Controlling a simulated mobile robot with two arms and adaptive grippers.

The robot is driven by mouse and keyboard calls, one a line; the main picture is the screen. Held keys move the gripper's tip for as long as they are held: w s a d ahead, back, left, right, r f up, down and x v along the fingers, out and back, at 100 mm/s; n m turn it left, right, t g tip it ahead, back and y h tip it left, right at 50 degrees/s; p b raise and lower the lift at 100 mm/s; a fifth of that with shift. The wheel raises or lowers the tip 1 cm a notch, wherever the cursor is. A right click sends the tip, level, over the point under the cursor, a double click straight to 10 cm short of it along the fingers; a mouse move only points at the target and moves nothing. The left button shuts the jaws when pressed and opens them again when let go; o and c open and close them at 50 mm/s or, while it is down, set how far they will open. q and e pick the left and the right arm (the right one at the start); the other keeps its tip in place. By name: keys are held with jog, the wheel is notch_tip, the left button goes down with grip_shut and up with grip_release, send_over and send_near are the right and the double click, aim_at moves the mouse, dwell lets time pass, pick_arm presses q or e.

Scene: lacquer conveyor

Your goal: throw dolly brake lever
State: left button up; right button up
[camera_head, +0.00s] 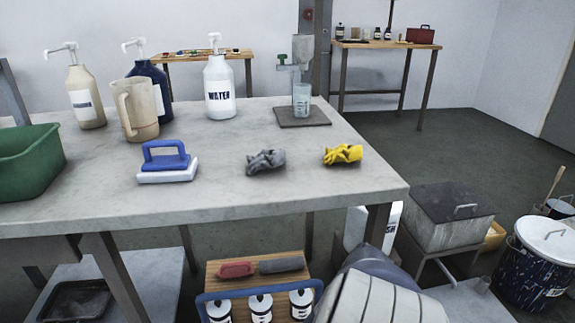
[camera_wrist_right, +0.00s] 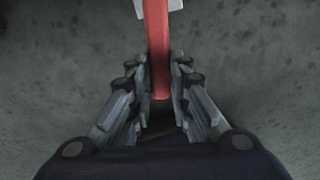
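A red lever bar (camera_wrist_right: 158,50) runs down from the top of the right wrist view, from a pale bracket (camera_wrist_right: 172,5) at the top edge. My right gripper (camera_wrist_right: 163,75) has its fingers close along both sides of the bar, which appears held between them near its lower end. The dolly itself cannot be made out in the wrist view. In the head view a part of my arm shows at the bottom, but neither gripper does. The lever cannot be made out there either.
The grey table (camera_head: 330,180) holds bottles, a green bin (camera_head: 30,160), a blue-handled block (camera_head: 167,162) and gloves. Below, a caddy (camera_head: 258,297) stands close to my arm. A lidded grey tank (camera_head: 447,215) and a speckled drum (camera_head: 535,265) stand right.

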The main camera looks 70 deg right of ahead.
jog(key=o, duration=0.4)
jog(key=shift+o, duration=0.2)
jog(key=shift+r, duration=3.7)
